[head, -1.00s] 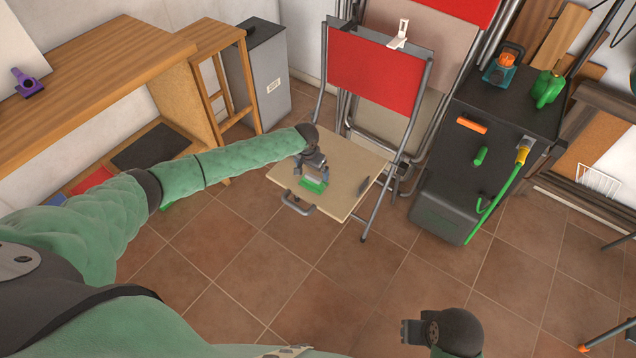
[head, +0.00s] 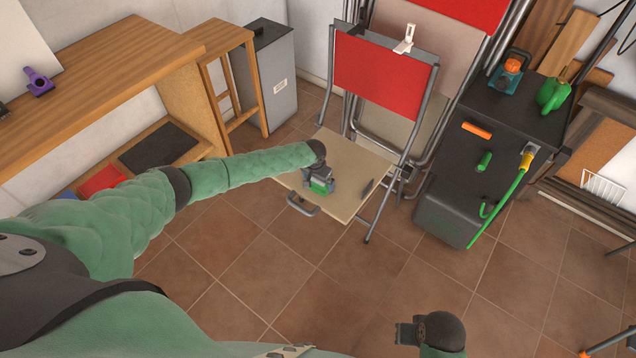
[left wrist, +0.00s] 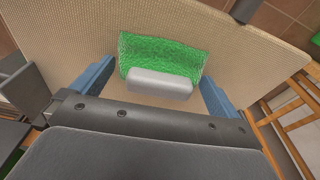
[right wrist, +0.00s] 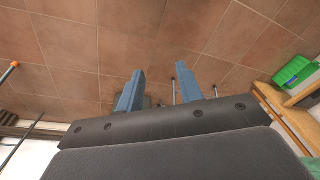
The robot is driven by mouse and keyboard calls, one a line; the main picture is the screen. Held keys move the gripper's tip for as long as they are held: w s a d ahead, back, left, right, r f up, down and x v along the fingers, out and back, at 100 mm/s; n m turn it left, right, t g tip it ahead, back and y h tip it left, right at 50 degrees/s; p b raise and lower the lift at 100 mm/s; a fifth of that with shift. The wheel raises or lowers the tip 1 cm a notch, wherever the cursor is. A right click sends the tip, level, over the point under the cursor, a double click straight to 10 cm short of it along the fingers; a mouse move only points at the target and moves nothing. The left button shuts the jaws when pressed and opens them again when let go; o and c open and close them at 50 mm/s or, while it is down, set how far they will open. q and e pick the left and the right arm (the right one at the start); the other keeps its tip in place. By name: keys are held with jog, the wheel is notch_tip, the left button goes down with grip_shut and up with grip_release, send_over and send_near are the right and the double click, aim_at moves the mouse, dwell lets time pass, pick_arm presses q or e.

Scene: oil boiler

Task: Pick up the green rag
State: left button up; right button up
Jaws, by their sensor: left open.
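The green rag (head: 321,187) lies on the beige seat board of a folding chair (head: 345,205). In the left wrist view the rag (left wrist: 160,52) is a textured green rectangle, with a pale grey block (left wrist: 160,84) against its near edge. My left gripper (head: 319,184) is over the board, right at the rag. Its blue fingers (left wrist: 155,88) are apart, one on each side of the rag and block; I cannot tell whether they touch. My right gripper (head: 402,334) is low over the floor, its fingers (right wrist: 158,88) apart with nothing between them.
A black cabinet (head: 510,130) stands right, a wooden bench (head: 110,60) left. The tiled floor (head: 260,280) in front is clear.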

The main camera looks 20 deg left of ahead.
pick_arm(q)
jog(key=shift+c, duration=0.4)
jog(key=c, duration=0.6)
